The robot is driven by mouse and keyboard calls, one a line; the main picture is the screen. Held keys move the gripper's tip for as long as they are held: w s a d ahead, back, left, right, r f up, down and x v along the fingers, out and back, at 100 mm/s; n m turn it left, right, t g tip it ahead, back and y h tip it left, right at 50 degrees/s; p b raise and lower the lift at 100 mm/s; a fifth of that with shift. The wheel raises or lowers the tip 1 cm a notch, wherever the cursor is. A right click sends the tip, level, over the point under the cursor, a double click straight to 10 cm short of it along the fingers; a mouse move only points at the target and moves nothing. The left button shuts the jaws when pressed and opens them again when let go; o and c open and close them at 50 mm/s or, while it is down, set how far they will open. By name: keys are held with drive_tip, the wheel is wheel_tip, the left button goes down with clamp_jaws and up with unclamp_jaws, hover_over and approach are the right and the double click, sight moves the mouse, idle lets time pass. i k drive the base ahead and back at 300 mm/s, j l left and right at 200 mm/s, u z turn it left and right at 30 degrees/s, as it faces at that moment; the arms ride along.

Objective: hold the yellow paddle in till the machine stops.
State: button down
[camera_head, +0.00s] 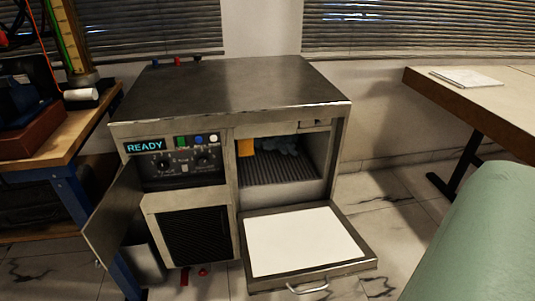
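The machine (230,90) is a grey metal cabinet with a lit display (144,146) reading READY. Its right compartment stands open. The yellow paddle (245,147) shows as a small orange-yellow flap at the upper left inside this opening, just under the top edge. My gripper is not in view, and nothing is seen touching the paddle.
The compartment's door (305,241) is folded down in front, with a handle at its front edge. A narrow panel (113,222) stands swung open at the left. Cluttered workbench (75,140) at left; table (490,95) with papers at right. Small red things (203,271) lie low in front.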

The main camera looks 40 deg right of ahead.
sight(246, 148)
drive_tip(key=k+l, duration=0.15)
drive_tip(key=l, duration=0.2)
drive_tip(key=k+l, duration=0.2)
drive_tip(key=l, duration=0.2)
drive_tip(key=k+l, duration=0.15)
drive_tip(key=l, duration=0.2)
